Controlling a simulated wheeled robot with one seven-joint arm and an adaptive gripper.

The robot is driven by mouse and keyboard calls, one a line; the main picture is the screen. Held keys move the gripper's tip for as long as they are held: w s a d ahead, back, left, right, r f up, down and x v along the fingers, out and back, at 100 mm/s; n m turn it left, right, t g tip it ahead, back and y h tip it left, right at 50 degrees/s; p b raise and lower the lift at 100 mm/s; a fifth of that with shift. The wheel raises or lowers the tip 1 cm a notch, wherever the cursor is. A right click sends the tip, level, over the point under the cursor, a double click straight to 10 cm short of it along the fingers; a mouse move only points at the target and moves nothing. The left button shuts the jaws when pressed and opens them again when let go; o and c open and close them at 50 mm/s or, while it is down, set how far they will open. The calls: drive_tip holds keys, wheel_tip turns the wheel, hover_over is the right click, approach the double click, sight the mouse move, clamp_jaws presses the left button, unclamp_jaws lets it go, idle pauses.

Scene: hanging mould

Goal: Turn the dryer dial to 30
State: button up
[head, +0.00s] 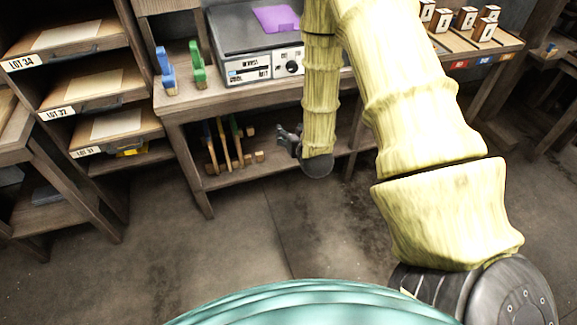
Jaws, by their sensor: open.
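The dryer (243,43) is a grey box on the workbench with a purple sheet (276,19) lying on its top. Its dial (292,66) is a dark round knob on the pale front panel, right of a small label. The dial's markings are too small to read. My arm hangs down in front of the panel's right end. My gripper (287,139) is small and dark in this view, open, pointing left. In the picture it is below the dial and apart from it, in front of the bench's lower part. Nothing shows between its fingers.
Blue (166,72) and green (197,66) tools stand on the bench left of the dryer. Long-handled tools (226,147) lean on the lower shelf left of my gripper. Small white-faced blocks (466,18) stand at the right. Labelled shelves (72,108) are at left. The floor (255,235) is clear.

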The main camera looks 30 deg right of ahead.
drive_tip(key=s+a+f+n+g+y+p, duration=0.1)
drive_tip(key=s+a+f+g, duration=0.2)
drive_tip(key=s+a+f, duration=0.2)
wheel_tip(320, 180, down, 2)
drive_tip(key=shift+s, duration=0.85)
